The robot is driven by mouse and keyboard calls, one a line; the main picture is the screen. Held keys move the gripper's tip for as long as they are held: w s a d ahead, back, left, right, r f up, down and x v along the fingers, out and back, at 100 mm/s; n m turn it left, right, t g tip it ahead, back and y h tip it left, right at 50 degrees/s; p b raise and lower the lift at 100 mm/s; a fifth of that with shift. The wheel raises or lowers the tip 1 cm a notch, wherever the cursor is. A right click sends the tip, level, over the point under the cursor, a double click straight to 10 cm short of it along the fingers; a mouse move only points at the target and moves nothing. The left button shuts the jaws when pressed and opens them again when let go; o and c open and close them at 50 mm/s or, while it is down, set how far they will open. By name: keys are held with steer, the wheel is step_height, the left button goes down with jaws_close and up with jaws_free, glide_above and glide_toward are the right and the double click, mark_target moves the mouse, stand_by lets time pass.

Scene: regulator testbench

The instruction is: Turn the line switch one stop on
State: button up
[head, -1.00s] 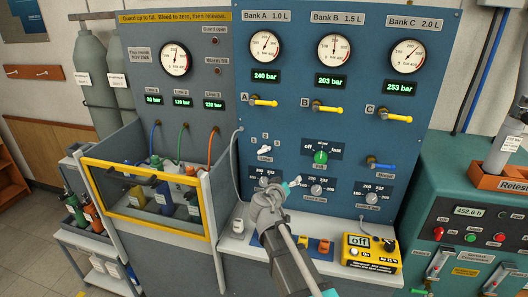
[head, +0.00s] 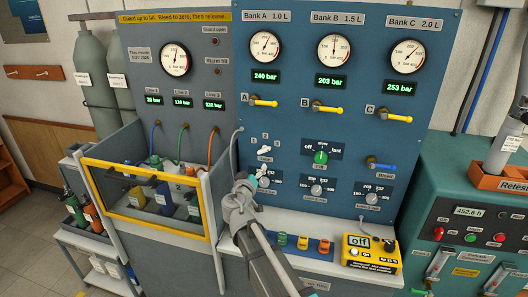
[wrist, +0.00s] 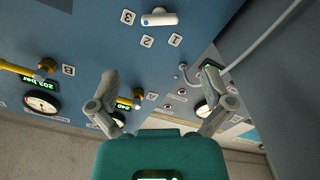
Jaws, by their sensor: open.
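The line switch is a white bar-shaped knob (head: 264,149) on the blue panel, below the Bank A handle, with labels 1, 2 and 3 around it. In the wrist view the knob (wrist: 160,19) is at the top edge; its end with a blue mark lies nearest the 3 label (wrist: 127,16). My gripper (head: 260,179) is just below the switch in the head view, in front of the panel. In the wrist view its fingers (wrist: 160,74) are spread wide with nothing between them, and the knob is beyond them, apart.
The Fill selector (head: 320,157) is to the right of the switch. Lower dials (head: 317,190) sit close to my gripper. A grey hose (head: 238,150) hangs left of the switch. The yellow-framed guard (head: 145,200) stands left. A yellow box (head: 370,253) is on the shelf.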

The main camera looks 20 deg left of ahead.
mark_target(263, 152)
steer(key=w, duration=0.9)
steer(key=w+a, duration=0.1)
steer(key=w, duration=0.3)
steer(key=shift+w, duration=0.15)
steer(key=c, duration=1)
